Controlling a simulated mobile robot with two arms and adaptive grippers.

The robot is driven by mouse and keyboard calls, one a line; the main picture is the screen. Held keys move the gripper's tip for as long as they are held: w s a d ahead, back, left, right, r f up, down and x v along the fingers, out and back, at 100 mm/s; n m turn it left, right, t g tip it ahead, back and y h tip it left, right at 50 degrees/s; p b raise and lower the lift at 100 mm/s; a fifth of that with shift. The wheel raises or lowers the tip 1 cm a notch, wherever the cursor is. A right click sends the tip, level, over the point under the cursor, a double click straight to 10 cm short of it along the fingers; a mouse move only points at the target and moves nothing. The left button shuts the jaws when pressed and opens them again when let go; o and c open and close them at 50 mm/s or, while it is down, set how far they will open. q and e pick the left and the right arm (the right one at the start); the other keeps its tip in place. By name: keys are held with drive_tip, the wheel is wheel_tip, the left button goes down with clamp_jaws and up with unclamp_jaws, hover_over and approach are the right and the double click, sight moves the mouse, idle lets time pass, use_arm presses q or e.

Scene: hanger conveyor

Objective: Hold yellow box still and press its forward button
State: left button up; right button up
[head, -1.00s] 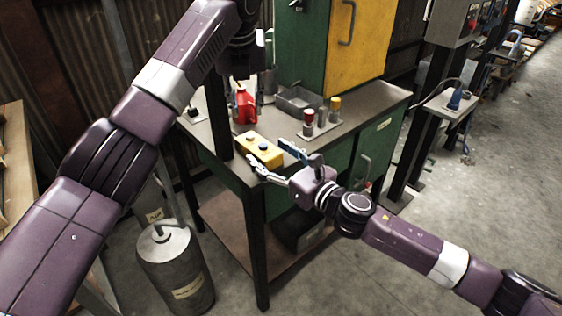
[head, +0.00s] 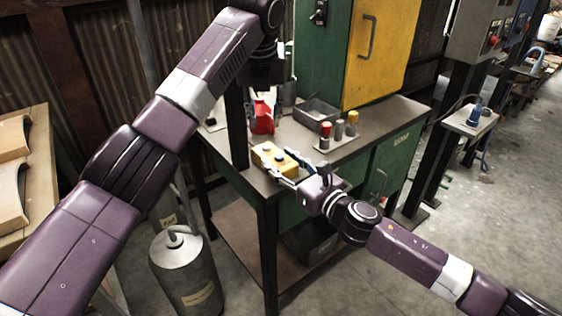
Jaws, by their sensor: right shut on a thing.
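The yellow box (head: 262,153) lies near the front left edge of the workbench, with two small round buttons on top. One button (head: 267,147) is nearer the box's left end; the other, dark one (head: 280,159) is nearer my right gripper. My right gripper (head: 290,168) is shut on the right end of the box, its fingers along the sides. My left gripper (head: 268,88) is higher, pointing down behind the bench post, above and beyond the box and apart from it. Its fingers are partly hidden, so I cannot tell their opening.
A red bottle (head: 262,118) stands behind the box, below my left gripper. A grey metal bin (head: 317,113) and a small plate with several cylinders (head: 339,136) stand to the right. A dark vertical post (head: 236,125) rises left of the box.

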use_arm(q)
clamp_jaws()
idle(1.2)
